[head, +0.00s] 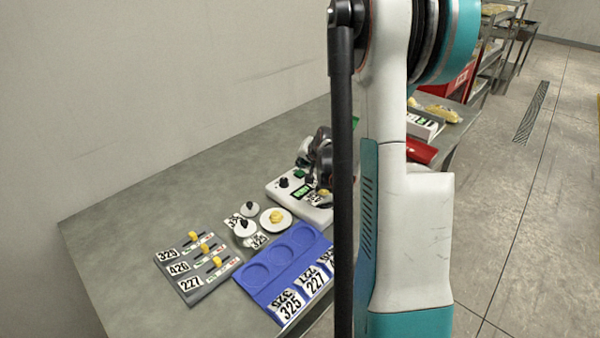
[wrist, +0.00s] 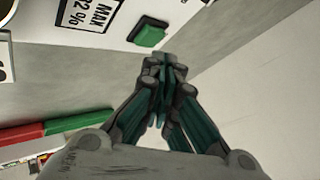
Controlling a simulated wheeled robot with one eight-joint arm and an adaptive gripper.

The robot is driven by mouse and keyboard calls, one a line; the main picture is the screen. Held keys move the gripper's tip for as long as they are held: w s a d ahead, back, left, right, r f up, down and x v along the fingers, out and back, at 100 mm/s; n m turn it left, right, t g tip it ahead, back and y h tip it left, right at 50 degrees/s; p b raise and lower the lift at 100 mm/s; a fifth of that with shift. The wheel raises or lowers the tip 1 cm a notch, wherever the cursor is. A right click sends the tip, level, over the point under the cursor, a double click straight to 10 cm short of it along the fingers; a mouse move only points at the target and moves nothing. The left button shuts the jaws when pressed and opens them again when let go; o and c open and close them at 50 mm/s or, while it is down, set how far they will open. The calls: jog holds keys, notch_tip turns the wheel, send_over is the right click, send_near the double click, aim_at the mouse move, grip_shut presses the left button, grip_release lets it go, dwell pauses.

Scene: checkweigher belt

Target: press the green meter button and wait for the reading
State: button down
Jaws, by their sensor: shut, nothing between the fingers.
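The white meter box (head: 272,190) stands on the bench in the head view, with a black knob, a lit green display (head: 302,192) and a small green button (head: 299,171). In the wrist view, the green button (wrist: 150,32) sits on a white face beside a "MAX" label (wrist: 90,12). My gripper (wrist: 162,62) is shut and empty, its tips just below the button in the picture. I cannot tell whether they touch it. In the head view my gripper (head: 322,165) is at the meter's far end, partly hidden by my arm. The reading is too small to make out.
A blue tray (head: 257,292) with round recesses and number cards lies in front of the meter. A red and green strip (wrist: 60,127) shows in the wrist view.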

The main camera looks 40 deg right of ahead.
aim_at(303, 171)
jog(key=shift+f, duration=0.15)
dwell(0.4)
jog(key=shift+f+b, duration=0.25)
jog(key=shift+b, duration=0.15)
jog(key=shift+f+b, duration=0.45)
jog(key=shift+f, duration=0.05)
dwell(0.5)
jog(key=shift+r, duration=0.2)
jog(key=shift+r+p, duration=0.6)
jog(key=shift+r, duration=0.15)
jog(key=shift+r+p, duration=1.65)
jog(key=shift+r, duration=0.8)
